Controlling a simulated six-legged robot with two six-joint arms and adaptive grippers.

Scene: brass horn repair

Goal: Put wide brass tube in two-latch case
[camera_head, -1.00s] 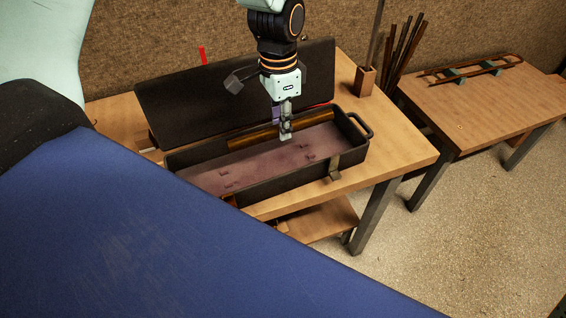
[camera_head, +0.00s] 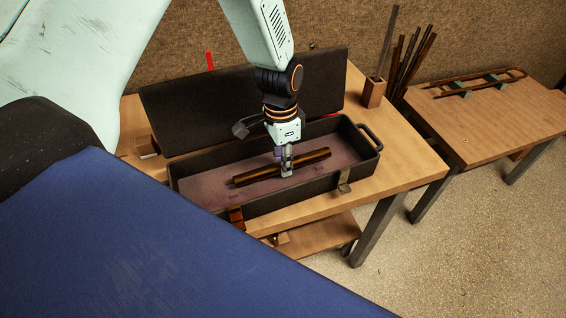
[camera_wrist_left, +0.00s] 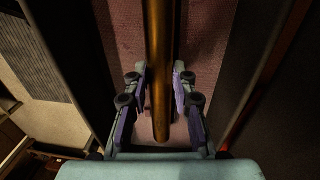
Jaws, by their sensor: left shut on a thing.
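The wide brass tube (camera_head: 311,158) is a dark golden tube, slanting over the purple lining of the two-latch case (camera_head: 308,190). My left gripper (camera_head: 286,172) reaches down from above and is shut on it near its middle. In the left wrist view the tube (camera_wrist_left: 160,70) runs between the two fingers (camera_wrist_left: 160,103). The tube is within the case's outline; I cannot tell whether it touches the floor. The case is long and black, with its lid (camera_head: 200,105) open at the back. My right gripper is not in view.
The case stands on a wooden table (camera_head: 410,180). A latch (camera_head: 344,188) hangs on its front and a handle (camera_head: 370,136) is at its right end. A wooden holder (camera_head: 373,92) and dark rods stand behind. A second table (camera_head: 495,110) is at right.

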